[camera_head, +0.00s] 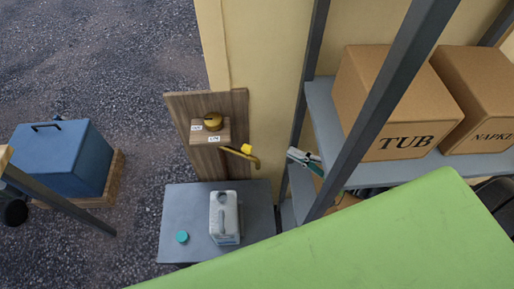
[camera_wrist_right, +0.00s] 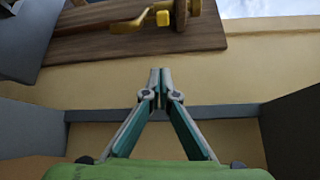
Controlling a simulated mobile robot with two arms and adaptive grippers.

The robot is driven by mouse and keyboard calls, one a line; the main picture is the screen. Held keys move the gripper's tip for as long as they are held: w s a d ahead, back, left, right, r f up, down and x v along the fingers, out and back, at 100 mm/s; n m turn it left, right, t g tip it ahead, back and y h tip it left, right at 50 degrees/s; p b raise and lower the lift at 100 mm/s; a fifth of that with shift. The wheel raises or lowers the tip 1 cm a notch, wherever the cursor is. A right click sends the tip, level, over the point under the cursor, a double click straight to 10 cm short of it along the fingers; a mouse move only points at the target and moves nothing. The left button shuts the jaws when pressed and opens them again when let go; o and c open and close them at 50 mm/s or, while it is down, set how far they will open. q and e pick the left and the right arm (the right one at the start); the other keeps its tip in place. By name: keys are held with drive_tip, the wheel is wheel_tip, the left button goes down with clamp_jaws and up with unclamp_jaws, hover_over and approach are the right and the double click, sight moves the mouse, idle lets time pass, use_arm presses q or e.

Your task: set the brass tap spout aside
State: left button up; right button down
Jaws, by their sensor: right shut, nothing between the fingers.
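The brass tap spout (camera_head: 238,153) sticks out from the wooden tap board (camera_head: 236,100) on the cream wall, with a small yellow piece on it. In the right wrist view the spout (camera_wrist_right: 129,24) shows at the top, still joined to the tap body (camera_wrist_right: 181,15). My right gripper (camera_head: 291,153) is to the right of the spout, apart from it, beside the grey shelf frame. Its fingers (camera_wrist_right: 159,76) are shut with nothing between them. My left gripper is not in view.
A grey surface (camera_head: 180,209) below the tap carries a whitish canister (camera_head: 225,217) and a teal cap (camera_head: 182,237). Cardboard boxes (camera_head: 396,110) stand on the grey shelf (camera_head: 324,104) at right. A blue box (camera_head: 65,160) is at left. A green panel (camera_head: 400,240) covers the lower right.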

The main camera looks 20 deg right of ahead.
sight(248, 153)
drive_tip(key=b+x, duration=0.5)
drive_tip(key=x, duration=0.7)
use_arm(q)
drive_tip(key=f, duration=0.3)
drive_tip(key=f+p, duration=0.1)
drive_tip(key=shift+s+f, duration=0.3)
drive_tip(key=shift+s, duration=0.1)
use_arm(e)
drive_tip(key=s+a, duration=0.2)
drive_tip(key=shift+s+a+r, duration=0.3)
drive_tip(key=shift+s+r, duration=0.1)
drive_tip(key=s+p, duration=0.1)
drive_tip(key=s+a+p, duration=0.1)
drive_tip(key=p, duration=0.1)
drive_tip(key=shift+a+r, duration=0.25)
drive_tip(key=shift+a, duration=0.1)
drive_tip(key=shift+s+a+f+p, duration=0.2)
drive_tip(key=shift+s+a+p, duration=0.1)
drive_tip(key=shift+s, duration=0.05)
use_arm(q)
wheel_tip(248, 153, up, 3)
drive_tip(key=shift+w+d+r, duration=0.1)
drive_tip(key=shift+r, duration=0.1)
